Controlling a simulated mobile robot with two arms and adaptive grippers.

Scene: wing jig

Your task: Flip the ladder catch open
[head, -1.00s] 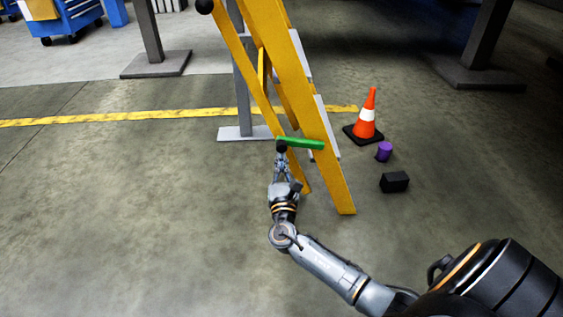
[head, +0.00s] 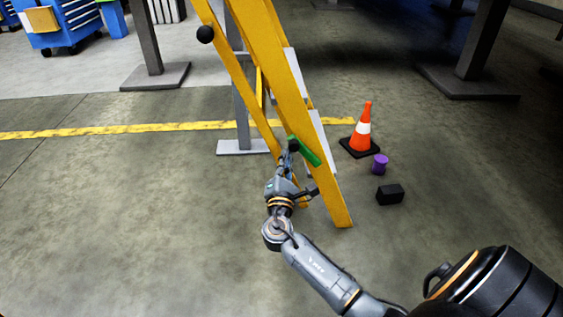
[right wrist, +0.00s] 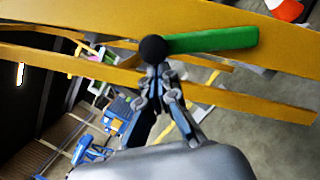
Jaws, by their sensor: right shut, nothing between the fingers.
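The yellow ladder (head: 283,84) stands tilted. Its catch is a green bar (head: 308,154) with a black knob (head: 293,145) at its upper left end, lying across the right rail and sloping down to the right. In the right wrist view the green bar (right wrist: 215,40) runs right from the black knob (right wrist: 153,49). My right gripper (head: 287,156) is shut and empty, its tips right at the knob; whether they touch it I cannot tell. It also shows below the knob in the right wrist view (right wrist: 160,74). My left gripper is out of view.
An orange cone (head: 361,131), a purple cylinder (head: 380,164) and a black block (head: 390,194) stand on the floor right of the ladder.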

